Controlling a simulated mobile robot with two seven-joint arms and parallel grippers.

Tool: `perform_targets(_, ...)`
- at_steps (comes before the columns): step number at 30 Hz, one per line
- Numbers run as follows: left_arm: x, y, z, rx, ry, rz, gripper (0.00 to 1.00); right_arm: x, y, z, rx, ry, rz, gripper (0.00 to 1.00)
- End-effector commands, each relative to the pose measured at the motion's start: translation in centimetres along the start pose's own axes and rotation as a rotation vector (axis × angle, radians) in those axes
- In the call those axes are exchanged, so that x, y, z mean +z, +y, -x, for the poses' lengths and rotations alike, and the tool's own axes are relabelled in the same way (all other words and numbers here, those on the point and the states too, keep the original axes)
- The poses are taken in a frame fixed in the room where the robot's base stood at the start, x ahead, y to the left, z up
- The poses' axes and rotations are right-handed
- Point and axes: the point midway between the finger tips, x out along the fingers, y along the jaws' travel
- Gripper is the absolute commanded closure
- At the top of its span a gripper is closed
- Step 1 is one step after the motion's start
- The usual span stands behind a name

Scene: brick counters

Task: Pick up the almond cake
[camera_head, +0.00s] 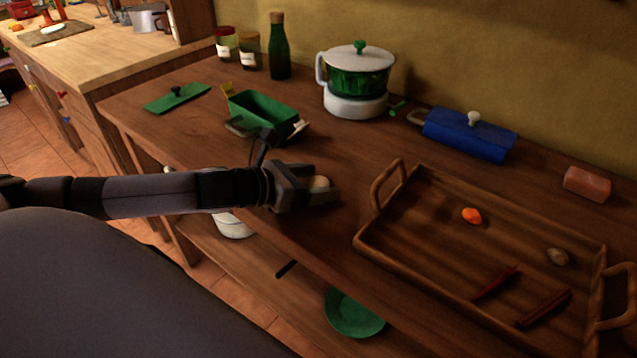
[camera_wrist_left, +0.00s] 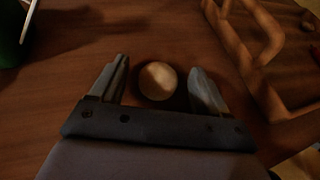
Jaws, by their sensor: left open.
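The almond cake seems to be the small round pale-tan thing on the brown counter; it shows in the head view (camera_head: 318,183), partly hidden by my gripper, and in the left wrist view (camera_wrist_left: 158,81). My left gripper (camera_head: 322,190) is low over the counter. In the left wrist view its two fingers (camera_wrist_left: 160,88) stand apart, one on each side of the cake, with a gap showing on both sides. The cake rests on the counter between them. My right gripper is not in view.
A wooden tray (camera_head: 369,243) to the right holds an orange piece (camera_head: 471,215), a brown lump and dark red sticks. A green open box (camera_head: 264,112) stands behind my gripper. A green-and-white pot (camera_head: 357,82), a blue box (camera_head: 468,137) and a bottle (camera_head: 279,50) stand along the wall.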

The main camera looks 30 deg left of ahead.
Motion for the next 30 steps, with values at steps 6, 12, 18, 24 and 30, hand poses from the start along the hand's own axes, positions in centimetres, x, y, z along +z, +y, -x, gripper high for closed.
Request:
perform_targets(6,0.0,0.0,0.0,0.000,0.000,0.000,0.24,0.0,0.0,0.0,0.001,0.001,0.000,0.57)
perform_targets(12,0.0,0.0,0.0,0.000,0.000,0.000,0.84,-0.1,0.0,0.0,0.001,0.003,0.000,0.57)
perform_targets(18,0.0,0.0,0.0,0.000,-0.001,0.000,0.84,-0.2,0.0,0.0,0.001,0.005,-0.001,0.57)
perform_targets(24,0.6,0.0,0.2,0.000,-0.003,-0.003,0.84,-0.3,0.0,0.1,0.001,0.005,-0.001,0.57)
perform_targets(30,2.9,0.1,1.2,0.000,-0.004,-0.005,0.84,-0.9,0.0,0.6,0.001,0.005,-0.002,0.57)
